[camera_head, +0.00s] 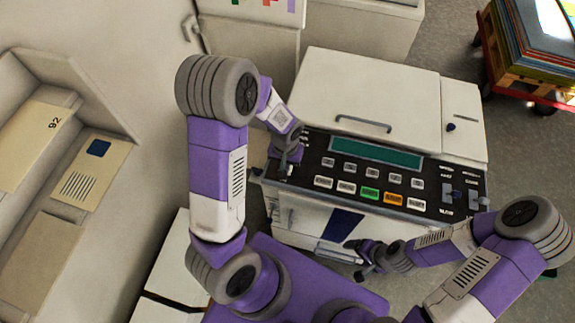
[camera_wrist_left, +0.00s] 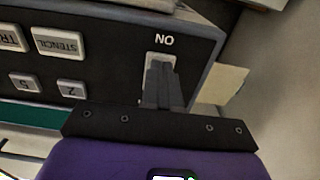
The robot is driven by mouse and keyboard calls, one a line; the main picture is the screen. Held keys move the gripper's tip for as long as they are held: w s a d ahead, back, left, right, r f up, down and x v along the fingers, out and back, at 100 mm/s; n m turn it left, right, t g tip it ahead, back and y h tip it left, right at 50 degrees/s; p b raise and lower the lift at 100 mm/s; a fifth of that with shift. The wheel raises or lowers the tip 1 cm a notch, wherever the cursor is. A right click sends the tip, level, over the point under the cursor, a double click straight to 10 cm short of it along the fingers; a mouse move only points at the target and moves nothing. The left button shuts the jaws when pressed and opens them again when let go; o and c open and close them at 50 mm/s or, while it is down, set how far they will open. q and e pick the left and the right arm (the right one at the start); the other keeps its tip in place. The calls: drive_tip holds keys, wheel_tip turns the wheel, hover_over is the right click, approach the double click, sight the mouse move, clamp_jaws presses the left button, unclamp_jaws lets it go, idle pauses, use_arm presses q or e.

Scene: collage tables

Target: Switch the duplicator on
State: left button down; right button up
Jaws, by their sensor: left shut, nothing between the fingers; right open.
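The duplicator (camera_head: 385,88) is a white machine with a dark control panel (camera_head: 318,150) along its front edge. In the left wrist view the panel carries a pale switch plate (camera_wrist_left: 170,58) marked "ON". My left gripper (camera_head: 284,172) is at the panel's left end and hides the switch area from the head. In the left wrist view its shut, empty fingers (camera_wrist_left: 160,68) lie over the switch plate and cover most of it. I cannot tell whether they touch it or how the switch is set. My right gripper (camera_head: 358,258) is open and empty, low before the duplicator's front.
The panel has a green display (camera_head: 375,152), several white keys, a green key (camera_head: 370,194) and an orange key (camera_head: 393,199). Pale shelving with envelopes (camera_head: 92,172) stands at the left. A cart with stacked boards (camera_head: 530,45) is at the back right.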

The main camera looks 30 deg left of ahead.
use_arm(q)
drive_tip(key=shift+f+b, duration=0.45)
drive_tip(key=shift+f, duration=0.1)
drive_tip(key=shift+r, duration=0.15)
drive_tip(key=shift+r+p, duration=2.75)
drive_tip(key=shift+r, duration=0.7)
